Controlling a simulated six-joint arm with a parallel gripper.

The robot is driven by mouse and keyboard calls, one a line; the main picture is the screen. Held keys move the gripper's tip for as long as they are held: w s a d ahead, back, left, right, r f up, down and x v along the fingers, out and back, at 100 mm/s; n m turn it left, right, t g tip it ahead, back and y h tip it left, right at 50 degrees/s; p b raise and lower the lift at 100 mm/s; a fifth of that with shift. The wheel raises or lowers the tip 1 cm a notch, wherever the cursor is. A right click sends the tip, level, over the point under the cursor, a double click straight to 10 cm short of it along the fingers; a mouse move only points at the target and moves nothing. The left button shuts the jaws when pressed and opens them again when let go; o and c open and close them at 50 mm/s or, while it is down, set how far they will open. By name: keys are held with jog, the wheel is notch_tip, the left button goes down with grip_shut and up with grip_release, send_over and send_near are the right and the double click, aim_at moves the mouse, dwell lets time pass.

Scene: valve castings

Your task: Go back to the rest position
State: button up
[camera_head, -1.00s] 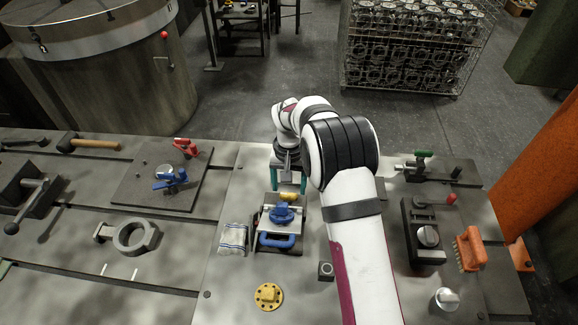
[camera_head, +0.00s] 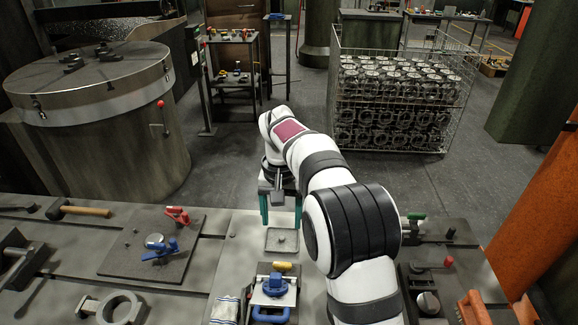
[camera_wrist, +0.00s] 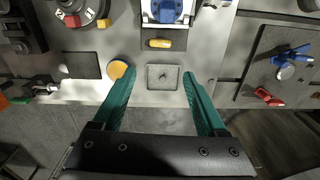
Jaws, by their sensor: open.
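My gripper (camera_head: 281,207) has two green fingers and hangs at the far edge of the workbench (camera_head: 214,223). It also shows in the wrist view (camera_wrist: 158,84), where the fingers are wide apart with nothing between them. A square grey plate (camera_wrist: 164,78) lies on the bench beyond the fingertips; it also shows in the head view (camera_head: 282,240). No object is held. My white arm hides part of the bench's right side in the head view.
A blue-handled fixture (camera_head: 275,286) with a yellow piece stands nearer on the bench. A board with red and blue clamps (camera_head: 125,262) lies to the left. A wire crate of castings (camera_head: 395,105) stands on the floor beyond.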

jog(key=s+d+r+m, duration=0.1)
jog(key=s+d+r, duration=0.15)
jog(key=s, duration=0.35)
jog(key=s+d+r+m+y, duration=0.1)
jog(key=s+d+r, duration=0.1)
jog(key=s+d, duration=0.3)
jog(key=s+d+r+m, duration=0.1)
jog(key=s+d+r, duration=0.15)
jog(key=s, duration=0.45)
jog(key=s+f+m, duration=0.1)
jog(key=s+f, duration=0.1)
jog(key=s, duration=0.6)
jog(key=s+d+f, duration=0.1)
jog(key=s+f, duration=0.1)
jog(key=s, duration=0.6)
jog(key=shift+d+m+y, duration=0.25)
jog(key=shift+m+y, duration=0.15)
